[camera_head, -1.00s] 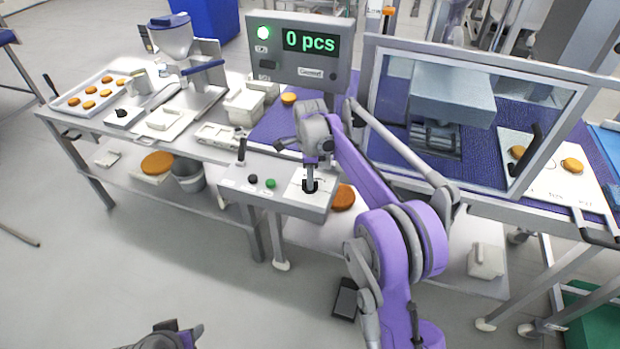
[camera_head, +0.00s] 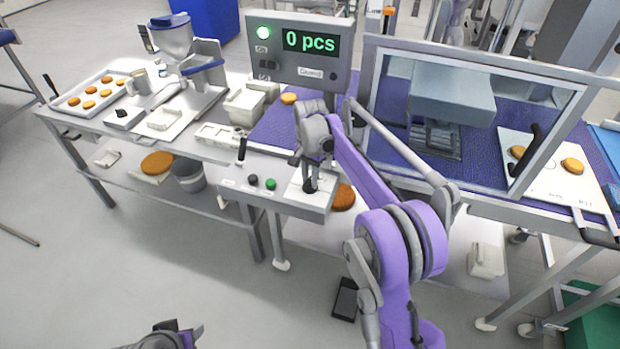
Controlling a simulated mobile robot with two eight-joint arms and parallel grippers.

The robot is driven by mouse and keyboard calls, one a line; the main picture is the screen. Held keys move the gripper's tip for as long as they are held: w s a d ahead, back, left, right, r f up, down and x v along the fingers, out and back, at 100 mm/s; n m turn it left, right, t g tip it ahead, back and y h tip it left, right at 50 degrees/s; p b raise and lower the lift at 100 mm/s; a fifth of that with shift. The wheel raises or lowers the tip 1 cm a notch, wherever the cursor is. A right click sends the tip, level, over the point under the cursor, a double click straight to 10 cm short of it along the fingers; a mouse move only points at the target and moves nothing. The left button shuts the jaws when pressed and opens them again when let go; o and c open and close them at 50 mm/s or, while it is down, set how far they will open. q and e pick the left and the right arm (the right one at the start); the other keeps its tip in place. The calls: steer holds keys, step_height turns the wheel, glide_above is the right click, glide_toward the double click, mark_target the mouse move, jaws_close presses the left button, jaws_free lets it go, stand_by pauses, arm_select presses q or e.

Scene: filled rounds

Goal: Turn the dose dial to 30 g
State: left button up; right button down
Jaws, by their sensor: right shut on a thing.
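The control box (camera_head: 240,187) is a grey box on the front of the table, with a black lever, a black button, a green button and a light dial plate (camera_head: 296,194) at its right end. My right gripper (camera_head: 310,186) points down at this plate and is shut on the dose dial, which is mostly hidden under the fingers. The dial's marks and pointer are too small and covered to read. My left gripper (camera_head: 178,338) is partly in view at the bottom edge, far from the box, and its fingers are not clear.
A display (camera_head: 310,42) behind the box reads 0 pcs beside a lit green lamp. A clear guard (camera_head: 470,110) stands over the blue belt at right. A tray (camera_head: 72,108) of orange rounds and a filler (camera_head: 172,38) stand at left.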

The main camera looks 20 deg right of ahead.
mark_target(310, 180)
steer(key=n, duration=0.4)
steer(key=shift+n, duration=2.3)
steer(key=c, duration=0.7)
jaws_free()
steer(key=shift+r, duration=0.1)
step_height(310, 180, up, 11)
steer(key=shift+f+p, duration=0.15)
steer(key=shift+p, duration=0.3)
